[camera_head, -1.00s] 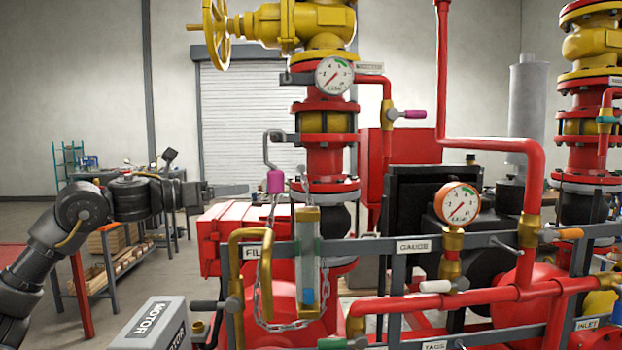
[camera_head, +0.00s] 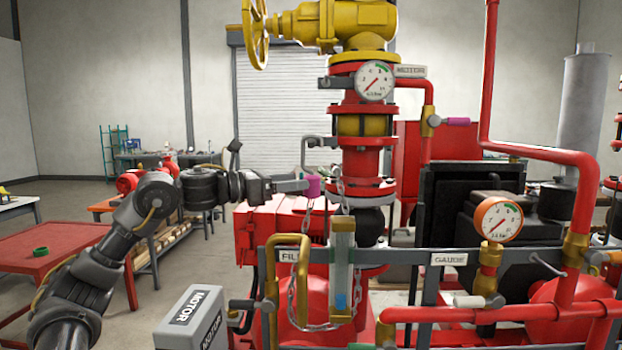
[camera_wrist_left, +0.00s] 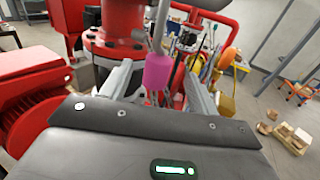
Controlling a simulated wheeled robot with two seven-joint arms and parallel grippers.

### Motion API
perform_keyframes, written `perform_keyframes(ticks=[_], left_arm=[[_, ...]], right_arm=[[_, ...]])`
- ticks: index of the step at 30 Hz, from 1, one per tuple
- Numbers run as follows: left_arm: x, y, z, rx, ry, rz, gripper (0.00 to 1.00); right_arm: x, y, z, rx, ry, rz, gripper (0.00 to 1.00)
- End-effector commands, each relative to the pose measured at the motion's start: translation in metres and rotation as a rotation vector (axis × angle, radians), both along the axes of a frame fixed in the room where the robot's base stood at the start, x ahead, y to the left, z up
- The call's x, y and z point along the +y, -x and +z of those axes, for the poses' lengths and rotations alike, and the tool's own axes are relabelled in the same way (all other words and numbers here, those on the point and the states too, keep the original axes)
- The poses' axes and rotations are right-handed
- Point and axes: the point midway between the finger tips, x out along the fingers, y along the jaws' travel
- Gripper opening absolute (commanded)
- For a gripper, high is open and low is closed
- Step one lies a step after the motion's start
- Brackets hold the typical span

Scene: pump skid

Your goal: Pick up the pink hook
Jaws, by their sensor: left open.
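The pink hook has a grey bent rod and a pink sleeve (camera_head: 313,187). It hangs upright beside the red pipe column, above the chain, in the head view. In the left wrist view the pink sleeve (camera_wrist_left: 158,72) is between the two fingers, nearer the left-right middle. My left gripper (camera_head: 300,184) reaches in from the left at the sleeve's height. Its fingers are open, with gaps to the sleeve on both sides in the left wrist view (camera_wrist_left: 155,85). I cannot tell whether they touch it. My right gripper is not in view.
The red flanged column (camera_head: 360,165) stands just right of the hook. A chain (camera_head: 296,290) and a sight glass (camera_head: 342,270) are below it. A grey motor box (camera_head: 198,320) is at the front. A red table (camera_head: 60,250) stands at the left.

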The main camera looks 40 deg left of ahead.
Motion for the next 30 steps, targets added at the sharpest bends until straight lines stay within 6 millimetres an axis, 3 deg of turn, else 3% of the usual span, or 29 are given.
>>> perform_keyframes(ticks=[10,21,30], left_arm=[[-0.018,-0.037,0.005,0.001,0.005,-0.004,0.6],[-0.022,-0.047,-0.001,0.0,0.001,-0.001,0.6],[-0.022,-0.046,-0.001,0.0,0.001,-0.001,0.21]], right_arm=[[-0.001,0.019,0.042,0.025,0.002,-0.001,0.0],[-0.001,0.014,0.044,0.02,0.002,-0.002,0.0],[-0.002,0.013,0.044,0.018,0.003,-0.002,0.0]])
